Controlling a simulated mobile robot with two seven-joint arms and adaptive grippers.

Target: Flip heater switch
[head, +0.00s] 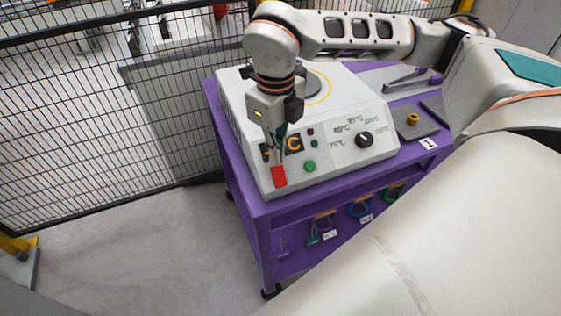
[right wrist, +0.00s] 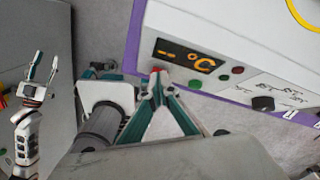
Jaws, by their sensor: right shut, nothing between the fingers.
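The heater (head: 240,110) is a white box with a sloped front panel on a purple cart. Its red switch (head: 279,176) is at the lower left of the panel. My right gripper (head: 277,155) is shut and empty, pointing down at the red switch, its tips at or just above it; I cannot tell whether they touch. In the right wrist view the shut fingertips (right wrist: 157,76) overlap the red switch (right wrist: 158,69), which is mostly hidden. The display (right wrist: 184,56) shows orange dashes and °C. My left gripper (right wrist: 45,68) is open and empty, away from the heater.
Beside the switch are a green button (head: 310,166), small lamps and a black temperature knob (head: 364,139). A grey plate with a yellow ring (head: 412,119) lies on the cart to the right. A black mesh fence (head: 100,110) stands behind and left.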

